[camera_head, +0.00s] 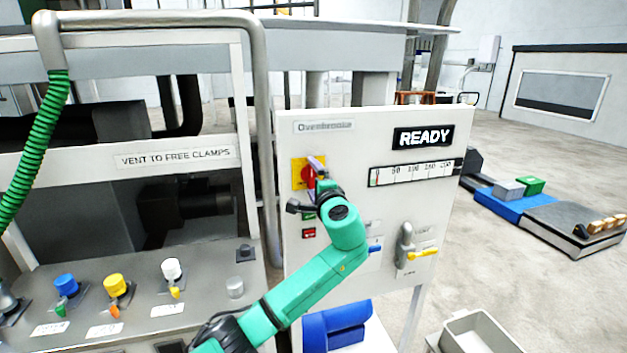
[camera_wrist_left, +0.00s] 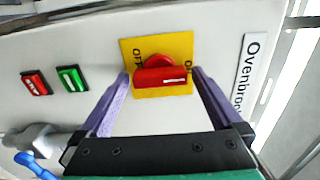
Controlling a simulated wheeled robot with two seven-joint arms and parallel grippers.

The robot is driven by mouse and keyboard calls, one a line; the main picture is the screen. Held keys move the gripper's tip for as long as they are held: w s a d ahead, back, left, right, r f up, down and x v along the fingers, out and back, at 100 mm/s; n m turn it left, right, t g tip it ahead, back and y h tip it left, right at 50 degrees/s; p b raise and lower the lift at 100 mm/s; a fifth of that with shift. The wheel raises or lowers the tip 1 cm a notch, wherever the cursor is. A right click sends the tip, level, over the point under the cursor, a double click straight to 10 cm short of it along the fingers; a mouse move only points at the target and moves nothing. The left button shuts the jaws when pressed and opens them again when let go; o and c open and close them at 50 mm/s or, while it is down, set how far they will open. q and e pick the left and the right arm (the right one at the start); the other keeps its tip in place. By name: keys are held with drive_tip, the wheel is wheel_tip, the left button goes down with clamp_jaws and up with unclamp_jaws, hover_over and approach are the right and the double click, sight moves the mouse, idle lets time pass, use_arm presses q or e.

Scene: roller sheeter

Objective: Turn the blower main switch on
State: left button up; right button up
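The red rotary switch (camera_head: 307,178) sits on a yellow plate at the upper left of the white control panel (camera_head: 350,150). In the left wrist view the red knob (camera_wrist_left: 160,76) has its bar running left to right, with a white mark on its right half. Small lettering stands at both sides of the yellow plate (camera_wrist_left: 182,45), partly hidden. My left gripper (camera_head: 315,172) is at the switch. Its two purple fingers are apart, one on each side of the knob, with a narrow gap showing. The knob is not visibly gripped. My right gripper is not in view.
Red (camera_wrist_left: 36,83) and green (camera_wrist_left: 72,78) buttons sit near the switch. Below right are a grey valve with a yellow handle (camera_head: 424,252) and a blue lever (camera_head: 375,248). A bent metal pipe (camera_head: 262,120) runs left of the panel. A READY display (camera_head: 423,137) is lit.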

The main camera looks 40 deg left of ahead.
use_arm(q)
drive_tip(key=shift+s+d+f, duration=0.15)
drive_tip(key=shift+d, duration=0.15)
drive_tip(key=b+v, duration=0.5)
drive_tip(key=v, duration=0.9)
drive_tip(key=shift+r, duration=0.2)
drive_tip(key=shift+a, duration=0.1)
